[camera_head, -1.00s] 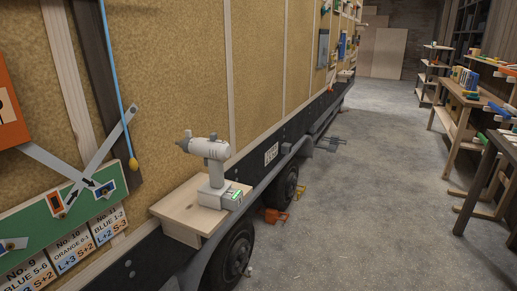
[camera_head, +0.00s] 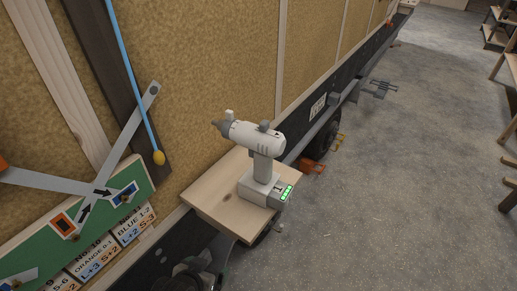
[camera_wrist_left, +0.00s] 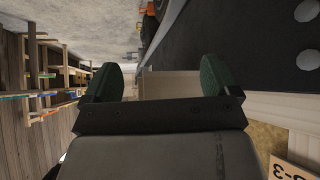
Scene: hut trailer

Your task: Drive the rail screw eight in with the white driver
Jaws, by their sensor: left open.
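The white driver (camera_head: 256,150) stands upright on its battery base on a small wooden shelf (camera_head: 216,207) fixed to the trailer side. Its nose points left toward the wall, and green lights show on its base. My left gripper (camera_head: 200,276) is partly in view at the bottom edge, below and in front of the shelf, apart from the driver. In the left wrist view its two green-padded fingers (camera_wrist_left: 161,80) are spread with nothing held, and a pale wooden surface lies beyond them. I cannot make out rail screw eight. My right gripper is not in view.
A green board (camera_head: 85,215) with metal arms and numbered cards (camera_head: 132,225) is on the wall at left. A blue cord (camera_head: 133,75) hangs with a yellow bob (camera_head: 158,157). An orange chock (camera_head: 312,166) lies by a wheel. The concrete floor (camera_head: 400,190) at right is open.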

